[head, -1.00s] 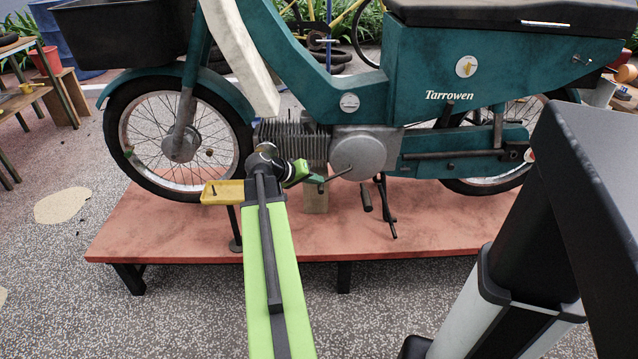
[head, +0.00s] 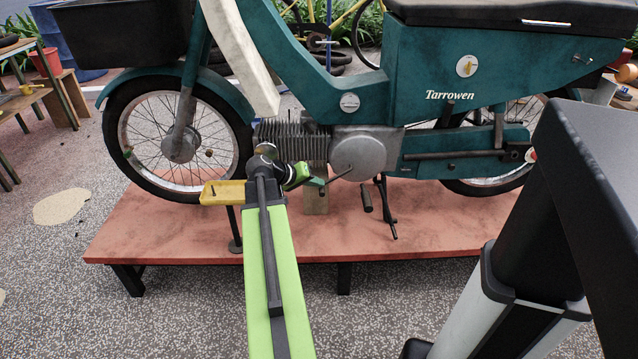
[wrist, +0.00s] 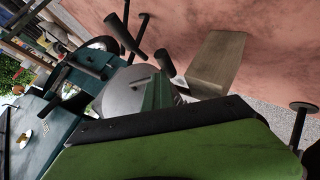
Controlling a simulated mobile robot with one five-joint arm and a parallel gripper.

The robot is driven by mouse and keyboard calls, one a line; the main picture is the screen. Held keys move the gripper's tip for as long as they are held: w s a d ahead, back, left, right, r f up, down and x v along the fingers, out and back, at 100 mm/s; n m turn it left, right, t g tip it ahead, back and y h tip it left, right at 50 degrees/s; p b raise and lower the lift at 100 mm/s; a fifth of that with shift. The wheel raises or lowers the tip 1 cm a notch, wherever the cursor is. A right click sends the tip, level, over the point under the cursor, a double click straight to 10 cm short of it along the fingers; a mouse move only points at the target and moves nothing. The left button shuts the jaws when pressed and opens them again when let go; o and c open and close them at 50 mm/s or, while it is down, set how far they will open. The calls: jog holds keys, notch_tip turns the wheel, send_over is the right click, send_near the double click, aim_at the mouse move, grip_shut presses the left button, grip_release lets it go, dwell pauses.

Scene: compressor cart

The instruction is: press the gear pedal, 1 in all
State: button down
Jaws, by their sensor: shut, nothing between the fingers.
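The teal motorbike has a round grey engine cover (head: 358,152) low in its middle. A thin dark lever, apparently the gear pedal (head: 338,174), slants down and left from this cover. My gripper (head: 319,184) is shut and empty at the lever's lower left end. Whether it touches the lever I cannot tell. In the wrist view my green gripper (wrist: 156,94) covers the lower part and overlaps the grey engine cover (wrist: 119,97). The lever's end is mostly hidden there, and I cannot identify it surely.
A dark peg (head: 367,197) and a stand leg (head: 386,207) hang right of the lever. A wooden block (head: 316,200) supports the engine. A yellow tray on a post (head: 223,192) stands left of my wrist. The reddish platform (head: 450,230) has bare space at right.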

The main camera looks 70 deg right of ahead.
jog(key=shift+r, duration=0.1)
dwell(0.3)
jog(key=shift+w+a+r+p, duration=0.1)
jog(key=shift+w+r+p, duration=0.1)
jog(key=shift+r+p, duration=0.75)
jog(key=shift+w+r+p, duration=0.15)
jog(key=shift+r+p, duration=0.65)
jog(key=shift+p, duration=0.15)
jog(key=shift+r, duration=0.1)
jog(key=r+p, duration=0.4)
jog(key=p, duration=0.1)
jog(key=shift+w+a+r, duration=0.15)
jog(key=shift+w+r, duration=0.2)
jog(key=shift+w, duration=0.05)
